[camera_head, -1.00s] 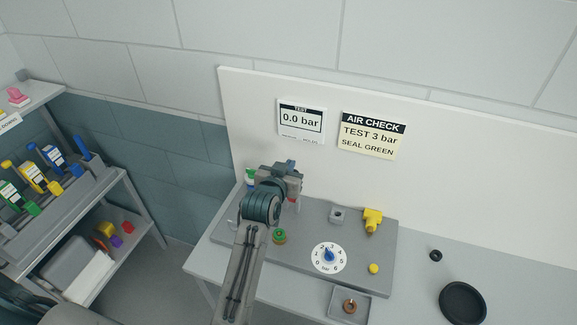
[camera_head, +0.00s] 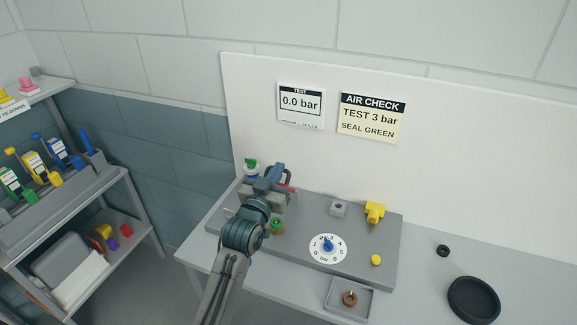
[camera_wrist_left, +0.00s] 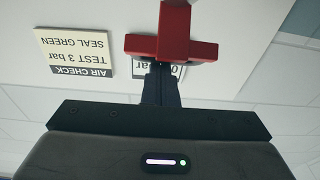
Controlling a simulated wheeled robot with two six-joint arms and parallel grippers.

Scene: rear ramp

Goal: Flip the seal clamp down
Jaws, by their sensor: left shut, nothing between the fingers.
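The seal clamp appears to be the red T-shaped part (camera_wrist_left: 172,48) close in front of my left fingers in the left wrist view. In the head view only a small red bit (camera_head: 291,189) shows beside the gripper. My left gripper (camera_head: 276,175) is over the back left of the grey panel, its fingers shut and empty. In the wrist view its dark fingertips (camera_wrist_left: 161,72) overlap the red crossbar; I cannot tell whether they touch it. The clamp's base is hidden by my arm. My right gripper is not in view.
The grey panel (camera_head: 300,255) carries a pressure dial (camera_head: 328,248), a green ring (camera_head: 277,225), a yellow fitting (camera_head: 374,211) and a yellow button (camera_head: 376,260). A green-topped part (camera_head: 251,166) stands behind the gripper. A tray (camera_head: 362,291) lies in front. A white backboard (camera_head: 450,190) rises behind.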

